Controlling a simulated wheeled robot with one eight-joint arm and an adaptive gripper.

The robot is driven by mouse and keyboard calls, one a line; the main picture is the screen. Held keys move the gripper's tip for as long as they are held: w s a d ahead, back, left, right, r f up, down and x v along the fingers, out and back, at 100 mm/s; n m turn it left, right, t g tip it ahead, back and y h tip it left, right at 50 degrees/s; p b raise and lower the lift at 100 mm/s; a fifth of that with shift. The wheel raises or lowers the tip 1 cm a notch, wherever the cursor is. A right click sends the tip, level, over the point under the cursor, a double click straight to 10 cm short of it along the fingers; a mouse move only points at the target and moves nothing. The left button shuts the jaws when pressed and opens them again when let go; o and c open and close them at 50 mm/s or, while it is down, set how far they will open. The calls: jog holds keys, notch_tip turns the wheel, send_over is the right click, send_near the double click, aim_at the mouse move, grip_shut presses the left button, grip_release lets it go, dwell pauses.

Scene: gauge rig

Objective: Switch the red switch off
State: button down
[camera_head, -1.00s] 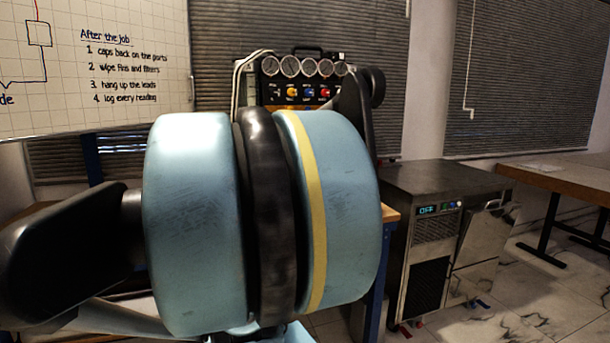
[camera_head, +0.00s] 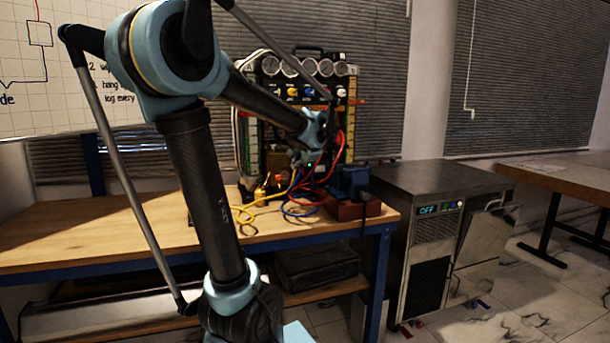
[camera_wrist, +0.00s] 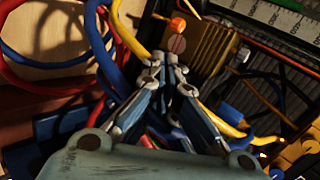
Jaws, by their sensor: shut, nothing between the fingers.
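I cannot make out a red switch for certain in either current view. The gauge rig (camera_head: 352,118) stands at the back of the bench, with a row of round gauges above yellow, blue and white knobs; my arm covers part of this row. In the wrist view, a small orange-red tip (camera_wrist: 178,24) shows just beyond my fingers, beside a ribbed brass block (camera_wrist: 208,50); I cannot tell whether it is a switch. My gripper (camera_wrist: 165,66) is shut and empty, among the hoses. In the head view it is low in front of the rig, small and partly hidden.
Yellow (camera_head: 245,228), blue and red (camera_head: 338,168) hoses loop over the wooden bench (camera_head: 80,225) around the gripper. A red-brown box (camera_head: 345,210) sits at the bench's right end. A steel machine (camera_head: 440,178) stands right of it. The bench's left side is clear.

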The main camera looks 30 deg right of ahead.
jog(key=s+d+r+m+h, duration=0.1)
jog(key=d+m, duration=0.1)
jog(key=d, duration=0.4)
jog(key=shift+s+d+r, duration=0.25)
jog(key=shift+d+r, duration=0.1)
jog(key=shift+d, duration=0.05)
jog(key=shift+t, duration=0.3)
send_near(302, 171)
jog(key=x, duration=0.4)
jog(key=s+f+x, duration=0.1)
jog(key=x, duration=0.2)
jog(key=shift+d+f, duration=0.1)
jog(key=shift+d, duration=0.2)
